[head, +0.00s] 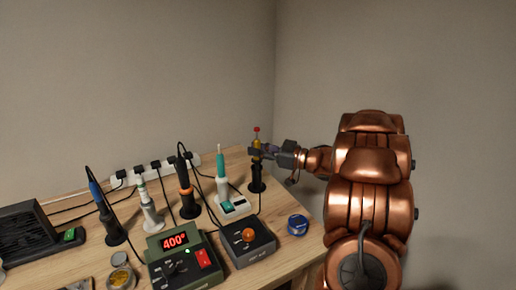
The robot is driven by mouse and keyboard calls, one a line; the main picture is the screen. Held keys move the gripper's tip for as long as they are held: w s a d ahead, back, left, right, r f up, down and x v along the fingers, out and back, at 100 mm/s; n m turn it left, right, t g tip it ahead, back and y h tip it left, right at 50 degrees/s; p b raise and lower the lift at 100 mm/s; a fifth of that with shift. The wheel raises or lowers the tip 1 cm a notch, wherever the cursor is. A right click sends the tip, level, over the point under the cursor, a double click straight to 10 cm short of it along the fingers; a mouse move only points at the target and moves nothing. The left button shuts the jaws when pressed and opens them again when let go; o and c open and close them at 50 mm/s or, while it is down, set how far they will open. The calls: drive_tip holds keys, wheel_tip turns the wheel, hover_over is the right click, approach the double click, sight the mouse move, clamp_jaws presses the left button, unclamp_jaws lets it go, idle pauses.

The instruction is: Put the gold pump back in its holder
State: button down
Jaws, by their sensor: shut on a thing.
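The gold pump (256,142) is upright at the back right of the table, with a red knob on top. My gripper (262,152) reaches in from the right and is shut on it. A black holder (257,183) stands directly below the pump. The fingers hide part of the pump, and I cannot tell whether its lower end is inside the holder or just above it.
A white stand with a teal-handled tool (221,168) is close on the left. A grey unit with an orange knob (248,240), a blue tin (298,225) and a green station reading 400° (178,255) are in front. Other tools stand in holders further left, with cables behind.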

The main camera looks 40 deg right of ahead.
sight(258, 128)
drive_tip(key=shift+f, duration=0.35)
drive_tip(key=shift+f, duration=0.6)
drive_tip(key=shift+c, duration=1.5)
unclamp_jaws()
drive_tip(key=shift+r+p, duration=4.4)
drive_tip(key=shift+r, duration=1.15)
drive_tip(key=shift+w, duration=0.1)
